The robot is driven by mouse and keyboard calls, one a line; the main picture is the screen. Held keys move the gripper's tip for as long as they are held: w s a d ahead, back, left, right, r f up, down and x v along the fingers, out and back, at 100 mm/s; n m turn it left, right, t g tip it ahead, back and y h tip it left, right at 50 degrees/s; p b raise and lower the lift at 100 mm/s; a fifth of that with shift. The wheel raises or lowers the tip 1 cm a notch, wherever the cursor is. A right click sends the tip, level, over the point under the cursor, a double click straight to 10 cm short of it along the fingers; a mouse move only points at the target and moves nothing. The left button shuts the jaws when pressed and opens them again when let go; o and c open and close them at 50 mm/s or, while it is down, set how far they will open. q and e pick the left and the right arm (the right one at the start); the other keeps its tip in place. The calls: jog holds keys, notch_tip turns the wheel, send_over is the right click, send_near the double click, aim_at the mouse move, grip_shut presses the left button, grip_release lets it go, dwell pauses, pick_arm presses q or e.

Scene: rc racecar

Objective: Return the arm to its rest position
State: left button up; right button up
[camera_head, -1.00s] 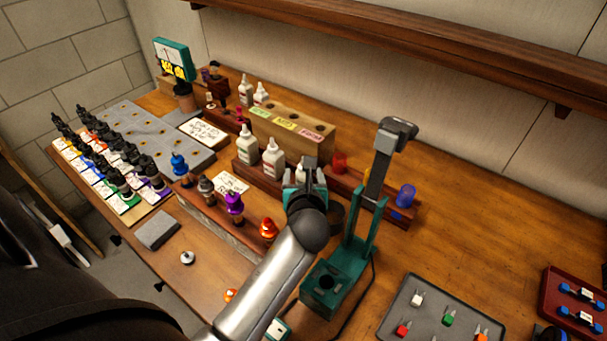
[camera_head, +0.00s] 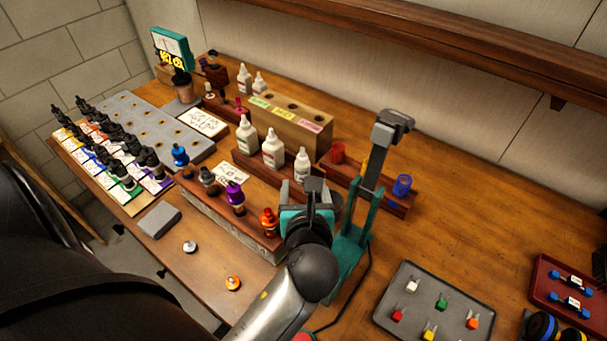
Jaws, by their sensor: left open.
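My left arm comes in from the bottom. Its gripper (camera_head: 312,200) is open, with grey fingers and a teal body, over the workbench (camera_head: 470,215). It shows in front of the white bottles' rack, beside the teal stand (camera_head: 346,250) with its grey upright head. No object shows between the fingers, though the gap is partly hidden by the gripper itself. The arm covers part of the stand's base. My right gripper is not in view.
Left are a rack of dark bottles (camera_head: 108,150) and a grey block with holes (camera_head: 150,125). A grey tray (camera_head: 405,285) of small coloured parts and a red tray (camera_head: 545,275) lie right. The bench behind them is clear.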

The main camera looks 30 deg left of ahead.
pick_arm(q)
jog(key=shift+s+d+r, duration=0.2)
jog(key=shift+s+d, duration=0.05)
jog(key=shift+s, duration=0.1)
dwell(0.3)
